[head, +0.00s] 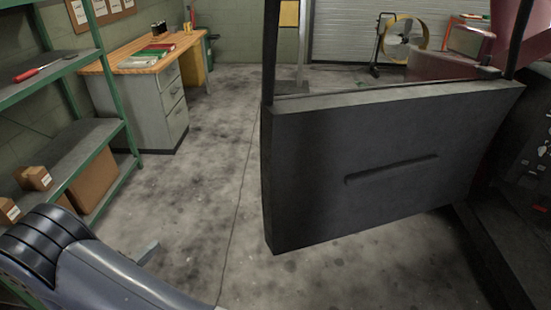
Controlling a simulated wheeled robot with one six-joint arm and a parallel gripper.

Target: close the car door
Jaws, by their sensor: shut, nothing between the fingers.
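The car door (350,150) stands wide open in the middle right of the head view. Its dark inner panel faces me, with a long raised armrest (392,169) across it. Thin dark window-frame posts rise from its top edge. Its right end meets the car's red body (515,35), and its free edge is at the left, clear of the floor. Part of my arm shows at the lower left, apart from the door. My gripper is not in view.
A green-framed shelf (75,142) with boxes stands along the left. A wooden-topped workbench (150,60) with drawers is behind it. A yellow-rimmed fan (403,38) stands at the back. The car's dark interior (520,185) is at the right. Stained concrete floor (205,185) lies clear left of the door.

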